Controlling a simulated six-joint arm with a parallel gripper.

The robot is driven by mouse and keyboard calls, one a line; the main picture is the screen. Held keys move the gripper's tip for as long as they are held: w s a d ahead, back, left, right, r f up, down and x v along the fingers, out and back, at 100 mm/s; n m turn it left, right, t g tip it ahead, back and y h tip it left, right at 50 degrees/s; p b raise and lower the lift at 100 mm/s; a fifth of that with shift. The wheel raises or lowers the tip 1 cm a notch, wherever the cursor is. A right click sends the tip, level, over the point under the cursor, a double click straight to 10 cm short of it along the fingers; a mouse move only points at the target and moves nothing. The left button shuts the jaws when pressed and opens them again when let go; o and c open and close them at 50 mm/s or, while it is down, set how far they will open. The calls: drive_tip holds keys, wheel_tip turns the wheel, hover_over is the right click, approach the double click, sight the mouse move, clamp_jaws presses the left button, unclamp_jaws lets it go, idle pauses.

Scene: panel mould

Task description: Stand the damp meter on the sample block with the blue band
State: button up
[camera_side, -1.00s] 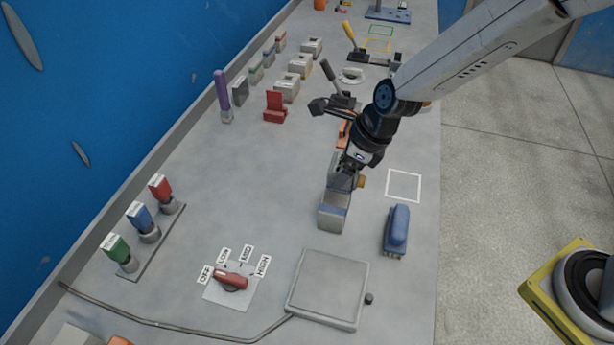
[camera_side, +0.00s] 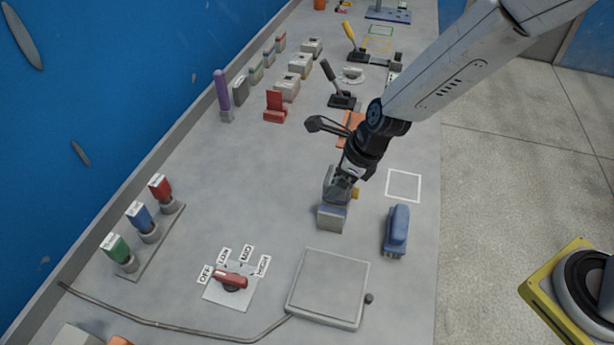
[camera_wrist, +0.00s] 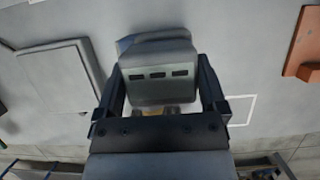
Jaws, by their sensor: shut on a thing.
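The damp meter is a grey-green body with a yellow part at its side. In the side view the damp meter (camera_side: 334,188) is right at the top of the sample block with the blue band (camera_side: 331,218); I cannot tell whether they touch. My gripper (camera_side: 342,180) is shut on the meter from above. In the wrist view the meter (camera_wrist: 160,82), with three dark slots, sits between the two fingers of my gripper (camera_wrist: 160,72). A blue-grey edge of the block (camera_wrist: 128,41) shows behind it, the rest hidden.
A blue brush-like tool (camera_side: 397,229) lies right of the block, below a white outlined square (camera_side: 404,185). A grey square plate (camera_side: 328,288) and a red dial (camera_side: 231,281) are in front. An orange piece (camera_side: 351,124) and levers stand behind.

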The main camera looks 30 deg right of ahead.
drive_tip(key=shift+f, duration=0.1)
drive_tip(key=o, duration=1.3)
drive_tip(key=shift+v, duration=6.1)
